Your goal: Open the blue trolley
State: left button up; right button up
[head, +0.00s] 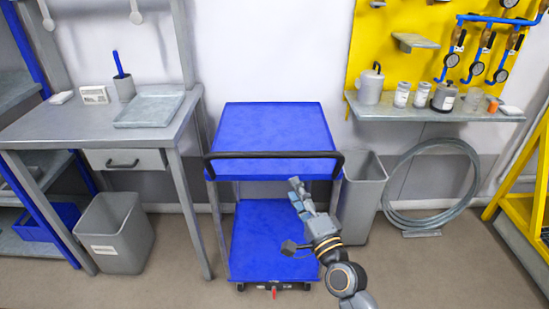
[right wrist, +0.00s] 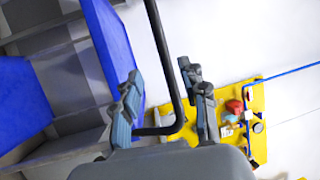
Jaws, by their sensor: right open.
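The blue trolley stands against the wall in the middle of the head view, with a blue top (head: 270,122), a blue lower shelf (head: 262,225) and a black handle bar (head: 262,155) along its near edge. A small red part (head: 274,292) shows low at its front. My right gripper (head: 294,217) is open and empty, in front of the trolley and below the handle's right part. In the right wrist view, the black handle bar (right wrist: 172,60) runs between the open fingers of my right gripper (right wrist: 163,90); I cannot tell how deep. My left gripper is out of view.
A workbench (head: 70,132) with a drawer and a grey bin (head: 115,235) stand to the left. Another grey bin (head: 360,200) stands close on the trolley's right, beside a coiled hose (head: 389,200) under a wall shelf (head: 430,112). The near floor is clear.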

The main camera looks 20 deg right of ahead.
aim_at(274, 156)
jog(key=x, duration=1.3)
jog(key=shift+r+p, duration=0.1)
jog(key=shift+p, duration=0.3)
jog(key=shift+w+a, duration=0.1)
jog(key=shift+w, duration=0.2)
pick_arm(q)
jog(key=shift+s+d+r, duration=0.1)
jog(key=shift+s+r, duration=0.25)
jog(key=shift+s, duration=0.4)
pick_arm(e)
jog(key=shift+c, duration=0.3)
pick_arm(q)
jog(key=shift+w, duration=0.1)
pick_arm(e)
grip_shut()
